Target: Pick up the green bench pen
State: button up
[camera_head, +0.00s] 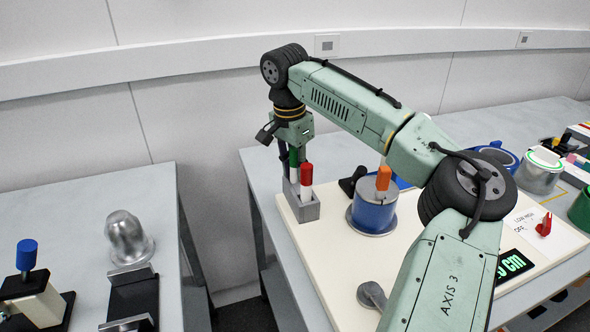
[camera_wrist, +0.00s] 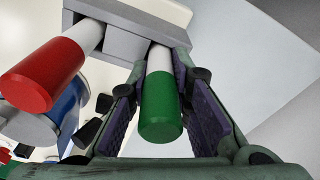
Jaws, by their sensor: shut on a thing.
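The green bench pen (camera_head: 293,157) stands upright in a grey holder (camera_head: 307,211), with its green cap up and a white body below. In the wrist view, the green pen (camera_wrist: 161,110) is between the two purple-padded fingers of my gripper (camera_wrist: 164,70), which is shut on it. In the head view, my gripper (camera_head: 286,150) hangs over the holder from above and partly hides the pen. The pen's lower end is hidden by the holder (camera_wrist: 110,42). A red-capped pen (camera_head: 306,174) stands in the same holder, close beside my gripper; its red cap (camera_wrist: 42,75) looms at left in the wrist view.
A blue-and-metal cylinder (camera_head: 374,212) with an orange-topped piece (camera_head: 383,178) stands right of the holder on a cream board (camera_head: 345,255). A red knob (camera_head: 544,226) and green display (camera_head: 514,263) lie farther right. A gap separates the left bench (camera_head: 90,215).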

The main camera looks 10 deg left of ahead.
grip_shut()
jog(key=shift+r, duration=0.1)
jog(key=shift+r, duration=0.35)
notch_tip(320, 180, up, 9)
jog(key=shift+r+b, duration=0.1)
jog(key=shift+b, duration=0.7)
jog(key=shift+o, duration=1)
grip_release()
grip_shut()
